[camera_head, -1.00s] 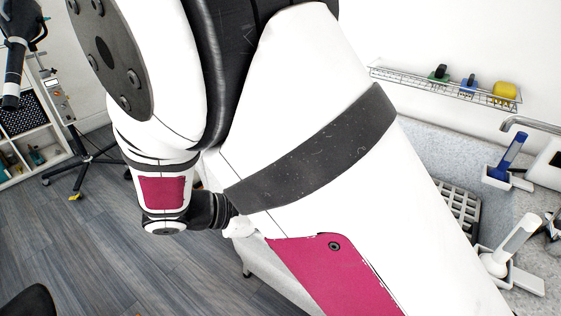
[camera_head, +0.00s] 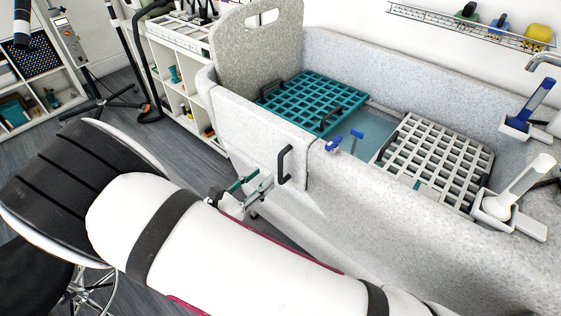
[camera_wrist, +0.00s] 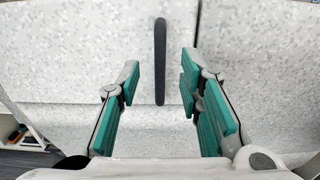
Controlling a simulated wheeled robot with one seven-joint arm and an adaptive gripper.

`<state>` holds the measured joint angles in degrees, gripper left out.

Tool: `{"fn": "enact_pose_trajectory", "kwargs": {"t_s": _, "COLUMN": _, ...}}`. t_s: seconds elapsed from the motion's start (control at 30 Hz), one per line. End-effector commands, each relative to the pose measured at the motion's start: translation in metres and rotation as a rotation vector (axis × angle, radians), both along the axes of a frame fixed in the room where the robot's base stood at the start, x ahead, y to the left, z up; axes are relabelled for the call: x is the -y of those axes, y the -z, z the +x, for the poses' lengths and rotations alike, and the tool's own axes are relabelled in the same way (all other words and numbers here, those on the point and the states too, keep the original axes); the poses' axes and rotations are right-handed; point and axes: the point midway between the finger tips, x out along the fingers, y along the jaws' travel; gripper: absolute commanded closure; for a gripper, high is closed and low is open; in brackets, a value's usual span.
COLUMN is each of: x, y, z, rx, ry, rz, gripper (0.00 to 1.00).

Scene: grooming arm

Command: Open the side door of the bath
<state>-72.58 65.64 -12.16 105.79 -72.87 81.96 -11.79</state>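The bath (camera_head: 420,225) is a grey speckled tub. Its side door (camera_head: 245,130) is a panel flush with the front wall and looks closed. A black vertical bar handle (camera_head: 285,165) is on the door near its right edge. A blue knob (camera_head: 333,144) sits on the rim by the door's top right corner. My gripper (camera_head: 258,184), with teal finger pads, is just left of the handle in the head view, seemingly short of it. In the wrist view the handle (camera_wrist: 160,50) stands upright between the open fingers (camera_wrist: 160,88), touching neither; the door seam runs right of it.
A teal grate (camera_head: 318,95) and a grey grate (camera_head: 440,150) lie in the bath. A blue brush (camera_head: 533,100) and a white one (camera_head: 525,180) stand on the right rim. A black stool (camera_head: 35,285) is at lower left. The floor left of the bath looks open.

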Motion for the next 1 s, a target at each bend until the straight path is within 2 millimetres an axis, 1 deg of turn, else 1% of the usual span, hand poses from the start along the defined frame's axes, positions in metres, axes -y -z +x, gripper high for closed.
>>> {"fn": "enact_pose_trajectory", "kwargs": {"t_s": 0.03, "x": 0.007, "y": -0.001, "z": 0.008, "rx": 0.000, "ry": 0.004, "rz": -0.001, "gripper": 0.67}}
{"fn": "enact_pose_trajectory", "kwargs": {"t_s": 0.2, "x": 0.028, "y": 0.000, "z": 0.034, "rx": 0.000, "ry": 0.004, "rz": 0.000, "gripper": 0.67}}
{"fn": "enact_pose_trajectory", "kwargs": {"t_s": 0.4, "x": 0.044, "y": 0.000, "z": 0.056, "rx": -0.001, "ry": 0.002, "rz": -0.001, "gripper": 0.67}}
{"fn": "enact_pose_trajectory", "kwargs": {"t_s": 0.6, "x": 0.051, "y": 0.000, "z": 0.065, "rx": -0.001, "ry": 0.001, "rz": 0.001, "gripper": 0.67}}
{"fn": "enact_pose_trajectory", "kwargs": {"t_s": 0.87, "x": 0.052, "y": 0.000, "z": 0.066, "rx": -0.001, "ry": 0.000, "rz": 0.001, "gripper": 0.67}}
{"fn": "enact_pose_trajectory", "kwargs": {"t_s": 0.9, "x": 0.052, "y": 0.000, "z": 0.066, "rx": -0.001, "ry": 0.001, "rz": 0.001, "gripper": 0.71}}
{"fn": "enact_pose_trajectory", "kwargs": {"t_s": 0.97, "x": 0.052, "y": 0.000, "z": 0.066, "rx": -0.001, "ry": 0.001, "rz": 0.001, "gripper": 0.85}}
{"fn": "enact_pose_trajectory", "kwargs": {"t_s": 1.0, "x": 0.052, "y": 0.000, "z": 0.066, "rx": -0.001, "ry": 0.001, "rz": 0.001, "gripper": 0.94}}
